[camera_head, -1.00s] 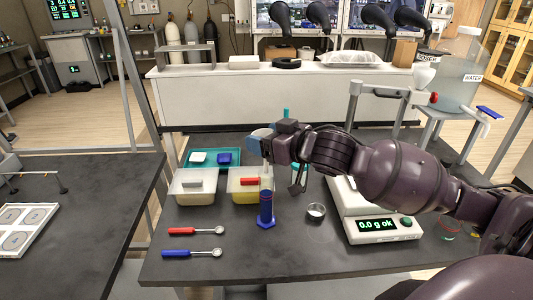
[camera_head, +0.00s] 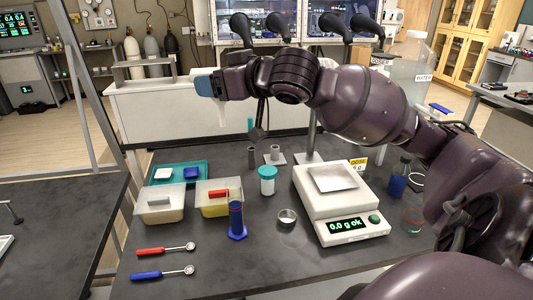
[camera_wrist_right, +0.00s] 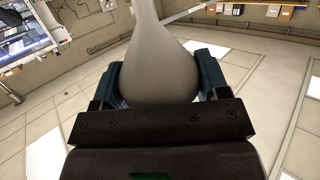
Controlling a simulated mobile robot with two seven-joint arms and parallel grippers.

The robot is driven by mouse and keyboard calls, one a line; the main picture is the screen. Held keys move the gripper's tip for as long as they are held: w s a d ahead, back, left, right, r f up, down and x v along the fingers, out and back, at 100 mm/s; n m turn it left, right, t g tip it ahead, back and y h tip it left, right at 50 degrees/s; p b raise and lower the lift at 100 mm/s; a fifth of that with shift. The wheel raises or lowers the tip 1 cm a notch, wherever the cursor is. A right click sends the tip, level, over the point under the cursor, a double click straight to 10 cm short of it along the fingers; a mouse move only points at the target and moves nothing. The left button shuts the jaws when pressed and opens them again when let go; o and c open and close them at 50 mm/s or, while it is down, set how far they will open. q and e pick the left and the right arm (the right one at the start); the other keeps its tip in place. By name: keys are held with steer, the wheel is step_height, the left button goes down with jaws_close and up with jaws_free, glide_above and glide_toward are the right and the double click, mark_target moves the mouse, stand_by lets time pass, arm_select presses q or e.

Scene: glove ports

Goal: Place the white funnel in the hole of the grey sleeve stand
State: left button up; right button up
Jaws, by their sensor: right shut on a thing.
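My right gripper (camera_head: 207,86) is shut on the white funnel (camera_wrist_right: 160,65), which fills the space between its blue fingers in the right wrist view. In the head view the pale funnel (camera_head: 221,112) hangs below the fingers, partly lost against the white bench behind. The gripper is well above the table, left of and higher than two small grey upright tubes. One tube (camera_head: 275,153) stands on a pale square base; a darker tube (camera_head: 251,157) stands just left of it. I cannot tell which is the sleeve stand. My left gripper is out of view.
A teal-lidded jar (camera_head: 267,181), a scale (camera_head: 335,205) and a metal cup (camera_head: 287,218) stand nearby. A blue cylinder (camera_head: 236,219), two tubs (camera_head: 160,204) and a teal tray (camera_head: 180,171) are to the left. Two spoons (camera_head: 165,250) lie in front. A rod (camera_head: 312,135) rises behind the scale.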

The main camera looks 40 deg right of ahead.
steer(key=w+d+f+m+h+b, duration=0.2)
steer(key=w+d+m+h+b, duration=0.1)
steer(key=w+d, duration=0.55)
steer(key=w+d+f+m+h+b, duration=0.2)
steer(key=w+d+h+b, duration=0.15)
steer(key=w+d, duration=0.45)
steer(key=w+d+f+m+g+h, duration=0.1)
steer(key=d+f+m+h, duration=0.15)
steer(key=d, duration=0.55)
steer(key=d+f+m+g+h, duration=0.1)
steer(key=d+f+m+h, duration=0.15)
steer(key=d, duration=0.55)
arm_select(q)
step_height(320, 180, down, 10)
steer(key=b, duration=0.3)
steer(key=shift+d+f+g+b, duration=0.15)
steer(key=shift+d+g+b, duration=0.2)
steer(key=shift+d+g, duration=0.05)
arm_select(e)
step_height(320, 180, down, 20)
steer(key=n, duration=0.1)
steer(key=shift+d, duration=0.3)
steer(key=shift+f, duration=0.55)
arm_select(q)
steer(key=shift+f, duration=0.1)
arm_select(e)
steer(key=o, duration=0.9)
steer(key=shift+f, duration=0.2)
